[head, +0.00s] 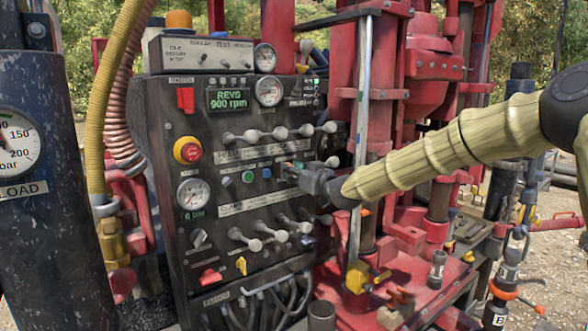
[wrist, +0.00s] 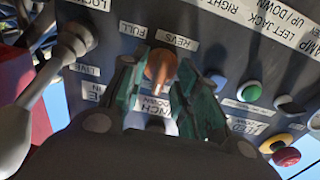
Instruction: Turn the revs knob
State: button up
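The revs knob (wrist: 160,68) is a small orange-brown knob on the dark control panel, under an upside-down "REVS" label in the wrist view. My gripper (wrist: 162,72) has its two green-padded fingers on either side of the knob, with narrow gaps visible beside it. The fingers look open around it; I see no clear contact. In the head view my gripper (head: 294,172) is at the right part of the panel and hides the knob. The revs display (head: 229,99) reads 900 rpm.
A metal lever (wrist: 40,90) stands close left of my fingers in the wrist view. Green, blue, yellow and red buttons lie to the right. In the head view, a row of levers (head: 280,132) is just above my gripper, and a red drill mast (head: 385,100) stands right of the panel.

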grip_shut()
jog(key=shift+w+m, duration=0.1)
jog(key=shift+m, duration=0.2)
jog(key=shift+d+m+b, duration=0.15)
jog(key=shift+m+b, duration=2.55)
jog(key=shift+m, duration=1.2)
grip_release()
